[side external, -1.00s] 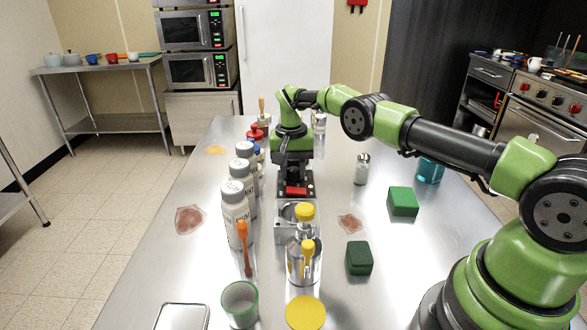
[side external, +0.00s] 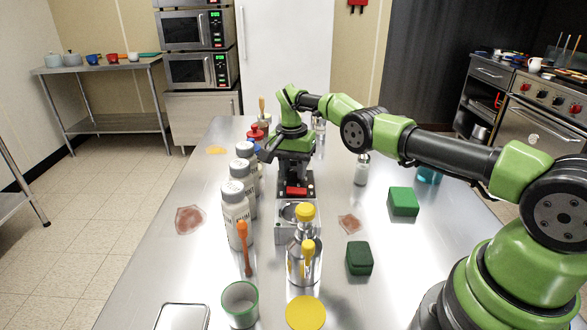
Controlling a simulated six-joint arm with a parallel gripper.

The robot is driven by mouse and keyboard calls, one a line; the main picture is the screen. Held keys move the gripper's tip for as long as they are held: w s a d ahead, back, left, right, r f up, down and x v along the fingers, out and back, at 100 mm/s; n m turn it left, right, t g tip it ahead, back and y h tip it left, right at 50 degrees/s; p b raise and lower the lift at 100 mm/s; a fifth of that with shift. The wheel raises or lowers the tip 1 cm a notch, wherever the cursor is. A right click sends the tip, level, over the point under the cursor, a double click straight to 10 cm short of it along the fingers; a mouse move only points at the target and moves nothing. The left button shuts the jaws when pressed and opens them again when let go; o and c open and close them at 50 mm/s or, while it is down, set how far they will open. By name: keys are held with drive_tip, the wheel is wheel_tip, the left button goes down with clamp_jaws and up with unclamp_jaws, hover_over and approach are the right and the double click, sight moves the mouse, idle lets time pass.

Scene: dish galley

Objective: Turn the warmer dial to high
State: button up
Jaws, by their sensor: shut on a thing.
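My gripper (side external: 294,168) points down over the black, red-marked part of a small metal unit in the middle of the steel table. I take this unit to be the warmer (side external: 297,190). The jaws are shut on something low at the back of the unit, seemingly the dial. The dial itself and its setting are hidden behind the gripper and too small to read. A red block-like part shows on the unit's near side.
White bottles (side external: 236,215) stand in a row close on the left. A metal canister with yellow-topped items (side external: 304,262) stands in front. Green blocks (side external: 403,201) and a shaker (side external: 361,170) are on the right. The table's left strip is mostly clear.

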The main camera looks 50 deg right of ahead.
drive_tip(key=o, duration=0.9)
drive_tip(key=shift+s, duration=0.1)
